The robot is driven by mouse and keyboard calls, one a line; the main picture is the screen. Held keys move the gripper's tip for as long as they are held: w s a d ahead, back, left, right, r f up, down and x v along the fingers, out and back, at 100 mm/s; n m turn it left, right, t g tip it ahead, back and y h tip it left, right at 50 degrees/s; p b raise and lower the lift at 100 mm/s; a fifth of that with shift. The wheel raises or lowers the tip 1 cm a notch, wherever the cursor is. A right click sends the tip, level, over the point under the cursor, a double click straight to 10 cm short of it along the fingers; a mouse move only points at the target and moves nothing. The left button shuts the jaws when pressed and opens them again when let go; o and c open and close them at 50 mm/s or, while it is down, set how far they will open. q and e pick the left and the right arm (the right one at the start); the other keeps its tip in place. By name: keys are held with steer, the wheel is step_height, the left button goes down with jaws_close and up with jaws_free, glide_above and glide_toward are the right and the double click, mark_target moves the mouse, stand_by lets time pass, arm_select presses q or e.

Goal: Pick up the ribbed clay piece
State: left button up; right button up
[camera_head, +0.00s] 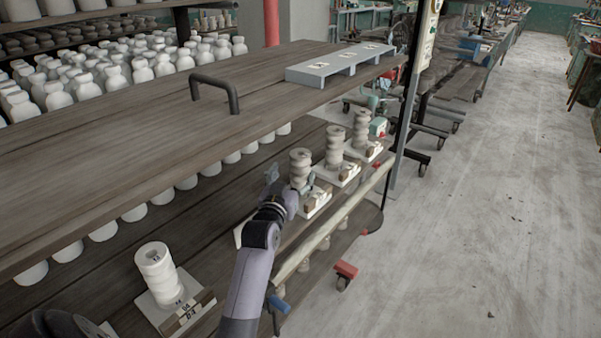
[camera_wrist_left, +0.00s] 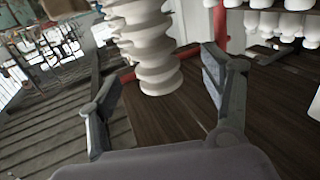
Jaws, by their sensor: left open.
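A beige ribbed clay piece (camera_head: 300,167) stands upright on a small board on the lower shelf, the nearest of three alike in a row. It fills the upper middle of the left wrist view (camera_wrist_left: 147,45), where its top is cut off. My left gripper (camera_head: 290,180) is open right beside it. In the wrist view the left gripper (camera_wrist_left: 162,78) has its fingers spread to either side of the piece, with visible gaps; I cannot tell whether the piece is fully between the tips. My right gripper is not in view.
Two more ribbed pieces (camera_head: 333,147) (camera_head: 361,127) stand farther along the row. A whiter ribbed piece (camera_head: 156,268) stands on a board at lower left. The upper wooden shelf (camera_head: 150,125), with a dark handle (camera_head: 214,82), overhangs the lower shelf.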

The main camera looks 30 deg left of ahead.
mark_target(297, 170)
arm_select(q)
steer(key=shift+w+a+r, duration=0.1)
steer(key=shift+w+a, duration=0.05)
steer(key=shift+w, duration=0.35)
steer(key=shift+w+r, duration=0.1)
steer(key=shift+w, duration=0.2)
steer(key=p+x, duration=0.1)
steer(key=x, duration=0.2)
steer(key=shift+w, duration=0.75)
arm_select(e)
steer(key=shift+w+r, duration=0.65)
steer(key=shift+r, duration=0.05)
arm_select(q)
steer(key=shift+c, duration=0.3)
jaws_close()
